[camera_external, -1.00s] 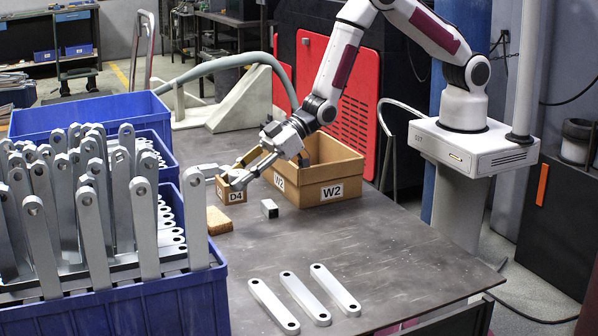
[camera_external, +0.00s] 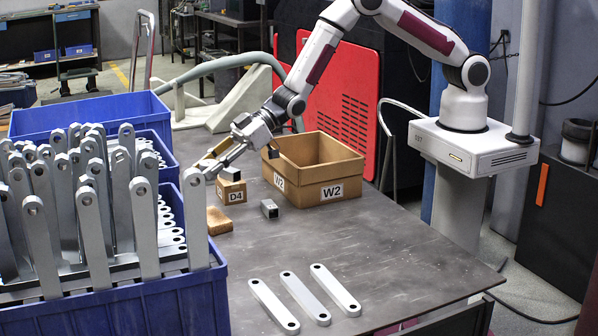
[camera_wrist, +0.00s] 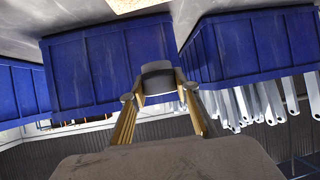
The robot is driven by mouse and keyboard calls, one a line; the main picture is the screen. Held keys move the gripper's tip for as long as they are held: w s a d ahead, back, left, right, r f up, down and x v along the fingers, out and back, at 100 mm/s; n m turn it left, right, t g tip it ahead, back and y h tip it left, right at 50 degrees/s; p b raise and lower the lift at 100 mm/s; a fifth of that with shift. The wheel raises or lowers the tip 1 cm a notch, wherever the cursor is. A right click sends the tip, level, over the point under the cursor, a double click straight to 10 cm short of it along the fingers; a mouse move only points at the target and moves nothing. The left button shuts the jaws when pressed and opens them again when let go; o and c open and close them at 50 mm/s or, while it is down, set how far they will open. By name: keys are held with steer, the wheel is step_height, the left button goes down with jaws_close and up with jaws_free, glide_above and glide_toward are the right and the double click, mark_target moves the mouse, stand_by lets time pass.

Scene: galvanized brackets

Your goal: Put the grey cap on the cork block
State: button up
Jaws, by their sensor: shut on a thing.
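The grey cap (camera_wrist: 158,78) is between my fingertips in the wrist view. My gripper (camera_wrist: 158,92) is shut on it, one finger on each side. In the external view my gripper (camera_external: 208,168) is above the table by the right edge of the bracket crate, and the cap is small and hard to make out there. The cork block (camera_external: 219,220) lies flat on the table below my gripper, partly hidden by the crate. A tan speckled surface, probably the cork block (camera_wrist: 135,5), shows at the top edge of the wrist view.
A small D4 box (camera_external: 233,193) with a grey-green item on top stands behind the cork block. A grey metal block (camera_external: 269,209) and the open W2 carton (camera_external: 318,190) are to the right. A blue crate (camera_external: 160,305) of upright brackets stands left. Three flat brackets (camera_external: 305,297) lie in front.

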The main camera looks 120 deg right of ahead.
steer(key=shift+f, duration=0.1)
glide_above(213, 215)
steer(key=shift+w+f, duration=0.15)
steer(key=shift+f, duration=2.9)
steer(key=shift+f, duration=1.85)
steer(key=shift+f, duration=0.15)
steer(key=o, duration=1.2)
steer(key=shift+c, duration=0.2)
